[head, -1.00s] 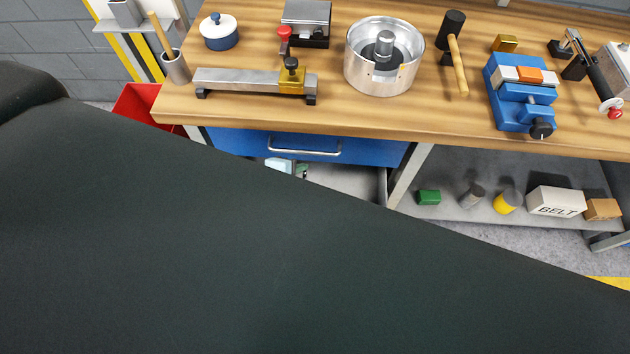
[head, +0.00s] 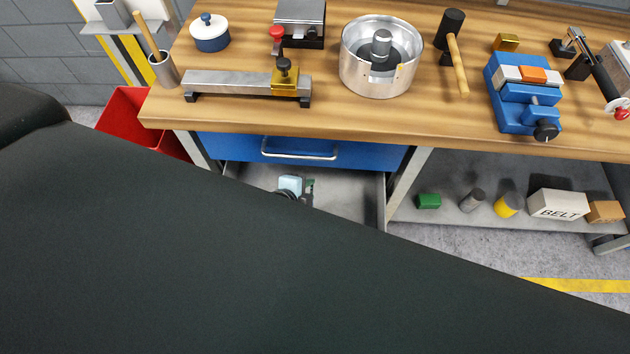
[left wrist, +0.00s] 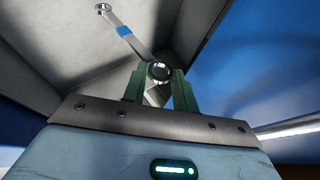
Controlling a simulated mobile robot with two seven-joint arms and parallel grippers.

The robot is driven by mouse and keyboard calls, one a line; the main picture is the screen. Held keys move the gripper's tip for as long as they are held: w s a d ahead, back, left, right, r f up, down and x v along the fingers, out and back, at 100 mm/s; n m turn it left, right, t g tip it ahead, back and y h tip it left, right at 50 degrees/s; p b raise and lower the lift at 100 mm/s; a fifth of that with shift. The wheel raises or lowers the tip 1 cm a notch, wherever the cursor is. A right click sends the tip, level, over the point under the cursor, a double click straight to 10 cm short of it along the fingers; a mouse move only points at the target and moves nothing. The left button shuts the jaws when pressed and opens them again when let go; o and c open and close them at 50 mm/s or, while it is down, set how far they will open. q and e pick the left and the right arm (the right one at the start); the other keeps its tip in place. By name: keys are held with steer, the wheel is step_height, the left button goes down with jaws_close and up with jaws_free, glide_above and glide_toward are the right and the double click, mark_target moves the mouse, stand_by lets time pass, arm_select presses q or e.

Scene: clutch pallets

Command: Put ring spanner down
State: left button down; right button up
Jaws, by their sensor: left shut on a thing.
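My left gripper (left wrist: 158,88) shows in the left wrist view with its green fingers shut on one ring end of the ring spanner (left wrist: 137,45). The spanner is a slim silver bar with a blue band, and its far ring is at the top left of that view. Grey walls of an open drawer (left wrist: 85,52) surround it. In the head view the pale blue left gripper (head: 308,187) is small, inside the grey drawer (head: 345,190) below the bench top. I cannot tell whether the spanner touches the drawer floor. My right gripper is not in view.
A blue drawer front (head: 228,146) with a bar handle is above the grey drawer. The bench top holds a metal pot (head: 382,60), a mallet (head: 458,60) and a blue vise (head: 525,95). A red bin (head: 125,115) stands left. My dark arm hides the foreground.

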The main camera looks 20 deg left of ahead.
arm_select(q)
steer(key=w, duration=0.2)
steer(key=w+d+f, duration=0.1)
steer(key=shift+w, duration=0.15)
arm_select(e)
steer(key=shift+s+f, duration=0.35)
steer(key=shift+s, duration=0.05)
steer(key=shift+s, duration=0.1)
arm_select(q)
steer(key=shift+f, duration=0.2)
steer(key=c, duration=1.4)
jaws_free()
steer(key=shift+r, duration=0.1)
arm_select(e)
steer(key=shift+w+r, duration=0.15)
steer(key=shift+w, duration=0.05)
